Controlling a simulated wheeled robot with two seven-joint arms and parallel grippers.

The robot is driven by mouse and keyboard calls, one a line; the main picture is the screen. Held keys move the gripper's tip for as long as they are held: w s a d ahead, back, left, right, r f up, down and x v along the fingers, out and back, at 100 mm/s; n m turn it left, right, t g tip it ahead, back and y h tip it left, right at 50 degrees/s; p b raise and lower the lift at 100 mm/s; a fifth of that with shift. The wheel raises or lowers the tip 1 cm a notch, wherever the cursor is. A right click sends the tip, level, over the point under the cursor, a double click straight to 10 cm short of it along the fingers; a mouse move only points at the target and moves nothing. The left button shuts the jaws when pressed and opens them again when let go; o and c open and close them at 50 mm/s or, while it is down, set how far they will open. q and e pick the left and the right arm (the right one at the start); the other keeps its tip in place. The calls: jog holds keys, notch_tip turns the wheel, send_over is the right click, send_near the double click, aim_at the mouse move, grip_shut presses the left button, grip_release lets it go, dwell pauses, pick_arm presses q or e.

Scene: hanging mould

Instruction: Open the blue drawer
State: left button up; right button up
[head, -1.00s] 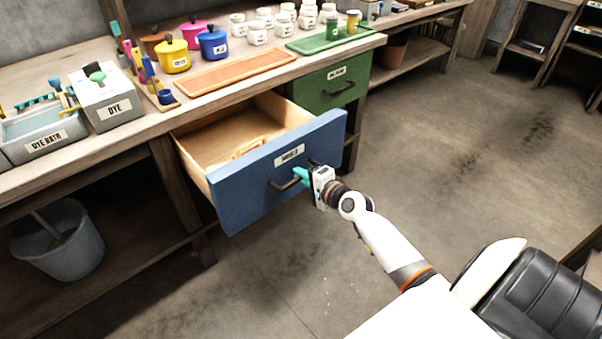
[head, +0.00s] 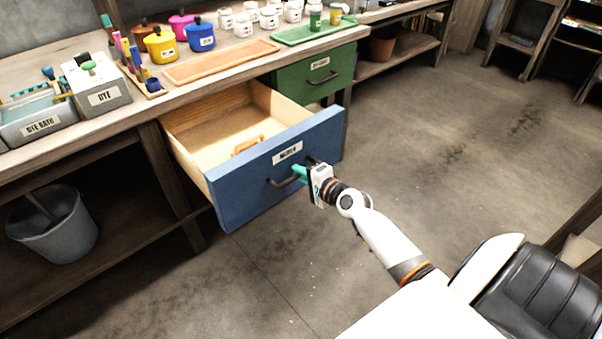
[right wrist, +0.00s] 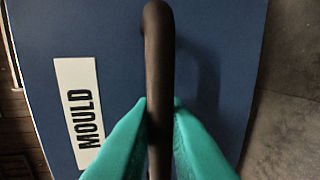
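The blue drawer (head: 248,185) is pulled well out from under the workbench, and its wooden inside shows. A light wooden item (head: 248,145) lies in it near the front panel. The front carries a white label, which reads MOULD in the right wrist view (right wrist: 80,112), and a dark bar handle (head: 280,183). My right gripper (head: 299,175) is at the right part of the handle. In the right wrist view its teal fingers (right wrist: 160,125) lie on both sides of the dark handle bar (right wrist: 159,60), closed against it. My left gripper is not in view.
A green drawer (head: 316,78) is shut, right of the blue one. The bench top holds a dye box (head: 105,96), a dye bath (head: 40,124), coloured pots and white jars. A grey bucket (head: 55,230) stands below. The floor (head: 430,160) on the right is clear.

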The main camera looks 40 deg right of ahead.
jog(key=o, duration=0.3)
jog(key=shift+o, duration=0.2)
